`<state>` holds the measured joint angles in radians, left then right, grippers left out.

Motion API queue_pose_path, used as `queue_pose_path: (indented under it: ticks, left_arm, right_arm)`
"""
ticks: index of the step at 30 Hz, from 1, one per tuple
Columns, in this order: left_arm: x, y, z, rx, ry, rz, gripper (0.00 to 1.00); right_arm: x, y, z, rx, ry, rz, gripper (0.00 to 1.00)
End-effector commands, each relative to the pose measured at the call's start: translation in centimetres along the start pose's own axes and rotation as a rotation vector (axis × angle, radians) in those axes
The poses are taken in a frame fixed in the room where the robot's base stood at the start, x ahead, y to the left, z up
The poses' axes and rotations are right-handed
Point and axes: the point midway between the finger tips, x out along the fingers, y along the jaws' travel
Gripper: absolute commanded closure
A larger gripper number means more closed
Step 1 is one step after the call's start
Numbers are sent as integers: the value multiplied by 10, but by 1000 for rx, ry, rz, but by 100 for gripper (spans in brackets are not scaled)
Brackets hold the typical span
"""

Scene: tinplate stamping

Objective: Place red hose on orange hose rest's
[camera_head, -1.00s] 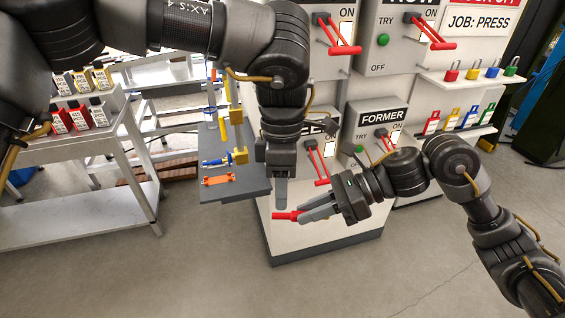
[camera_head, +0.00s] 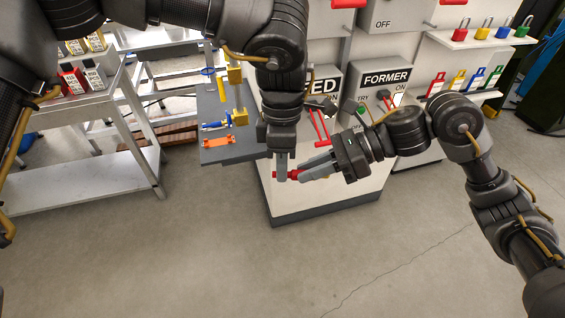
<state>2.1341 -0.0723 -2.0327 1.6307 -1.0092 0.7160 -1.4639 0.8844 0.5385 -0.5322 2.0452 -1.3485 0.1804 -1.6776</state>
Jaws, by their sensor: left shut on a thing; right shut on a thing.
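The red hose (camera_head: 293,174), a short red piece, is held in front of the white cabinet. My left gripper (camera_head: 282,174) points down from above and is shut on its left part. My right gripper (camera_head: 306,172) reaches in from the right and is shut on it too. The fingers hide much of the red hose. The orange hose rest (camera_head: 218,142) lies on the grey shelf (camera_head: 240,153), to the left of both grippers and apart from them.
A blue-and-yellow fitting (camera_head: 222,124) is on the shelf behind the orange rest. The white cabinet (camera_head: 330,195) with red-handled switches stands behind my grippers. The floor in front is clear.

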Motion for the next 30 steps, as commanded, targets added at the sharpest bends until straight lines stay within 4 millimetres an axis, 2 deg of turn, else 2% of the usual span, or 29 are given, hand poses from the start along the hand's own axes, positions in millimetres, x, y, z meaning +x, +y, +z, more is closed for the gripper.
queue_pose_path:
  ticks: [2,3,9,17,20,23,30]
  left_arm:
    - [0,0,0,-1,0,1,100]
    - [0,0,0,0,0,2,100]
    - [0,0,0,0,0,1,100]
    - [0,0,0,0,0,1,100]
    - [0,0,0,0,0,1,100]
    - [0,0,0,0,0,1,100]
    - [0,0,0,0,0,1,100]
  right_arm:
    - [0,0,0,-1,0,1,100]
    - [0,0,0,-1,0,1,79]
    - [0,0,0,-1,0,1,56]
    - [-1,0,0,-1,0,1,56]
    - [-8,0,0,0,0,0,56]
    - [-24,0,0,0,1,-2,56]
    - [-75,-1,0,1,1,-4,56]
